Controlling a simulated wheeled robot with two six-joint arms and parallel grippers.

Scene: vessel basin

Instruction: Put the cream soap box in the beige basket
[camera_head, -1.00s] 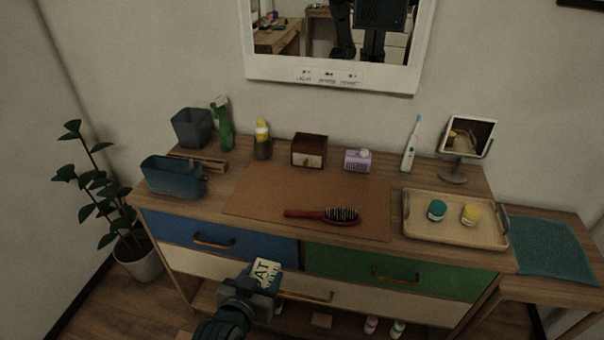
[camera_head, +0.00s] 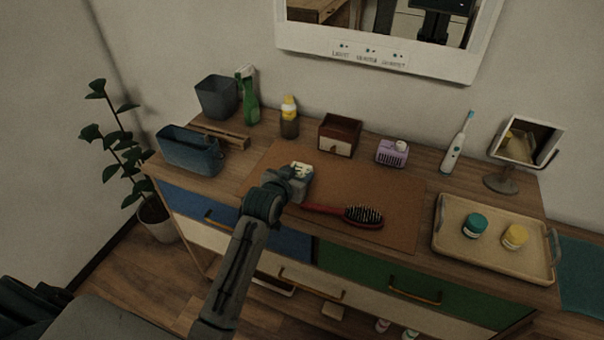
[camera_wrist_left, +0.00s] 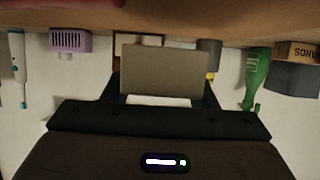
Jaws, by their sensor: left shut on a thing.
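My left gripper (camera_head: 298,178) is shut on the cream soap box (camera_head: 302,168), a small pale box with dark lettering on top. The gripper and box are over the brown mat, left of the hairbrush; I cannot tell how high above it. In the left wrist view the soap box (camera_wrist_left: 165,69) shows as a plain tan face between the fingers. I see no clearly beige basket; a low beige tray (camera_head: 450,243) with handles stands at the right of the dresser, holding a teal jar (camera_head: 474,225) and a yellow jar (camera_head: 514,237). My right gripper is not in view.
A red hairbrush (camera_head: 362,216) lies on the brown mat (camera_head: 400,190). A blue basket (camera_head: 188,152) is at left, toothbrush (camera_head: 456,145) and mirror (camera_head: 527,141) at right.

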